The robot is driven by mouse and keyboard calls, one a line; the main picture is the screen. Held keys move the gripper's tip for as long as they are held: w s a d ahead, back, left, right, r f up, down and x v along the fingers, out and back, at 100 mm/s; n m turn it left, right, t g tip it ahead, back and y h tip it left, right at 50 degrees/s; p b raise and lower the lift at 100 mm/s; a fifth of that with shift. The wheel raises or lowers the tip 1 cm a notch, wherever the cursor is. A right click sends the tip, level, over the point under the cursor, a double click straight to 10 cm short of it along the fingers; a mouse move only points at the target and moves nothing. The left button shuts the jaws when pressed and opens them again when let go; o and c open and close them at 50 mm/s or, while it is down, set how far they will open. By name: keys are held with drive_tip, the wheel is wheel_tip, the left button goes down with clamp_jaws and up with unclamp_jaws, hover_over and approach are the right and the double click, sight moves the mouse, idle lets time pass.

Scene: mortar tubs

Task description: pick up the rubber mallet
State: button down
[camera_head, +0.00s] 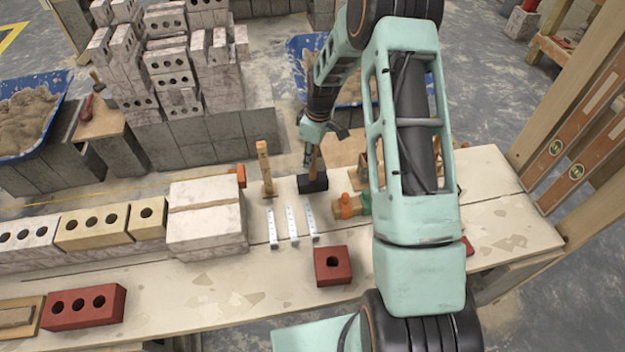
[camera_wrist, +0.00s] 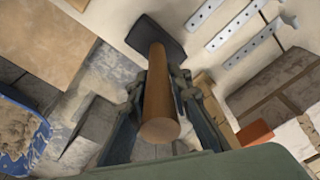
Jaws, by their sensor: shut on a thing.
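The rubber mallet has a black head (camera_head: 313,184) and a brown wooden handle (camera_head: 315,158). In the head view it is upright, with the head down at the far edge of the plank bench and the handle up. My gripper (camera_head: 308,155) is at the handle. In the wrist view the handle (camera_wrist: 160,95) points toward the camera between the two fingers of my gripper (camera_wrist: 160,92), which are shut on it. The black mallet head (camera_wrist: 152,33) shows beyond the fingers. I cannot tell whether the head touches the bench.
Three pale metal strips (camera_head: 292,225) and a red brick (camera_head: 332,266) lie on the bench (camera_head: 285,275). A wooden piece (camera_head: 265,170) stands left of the mallet. An orange-ended item (camera_head: 350,205) lies right of it. Pale blocks (camera_head: 207,220) stand further left.

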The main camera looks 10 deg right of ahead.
drive_tip(key=shift+r, duration=0.2)
drive_tip(key=s+a+r+b, duration=0.1)
drive_tip(key=s+a+r, duration=0.2)
drive_tip(key=s+r, duration=0.9)
drive_tip(key=shift+s+a+r, duration=0.2)
drive_tip(key=shift+s+r, duration=0.15)
drive_tip(key=shift+s, duration=0.45)
drive_tip(key=c, duration=2.4)
unclamp_jaws()
clamp_jaws()
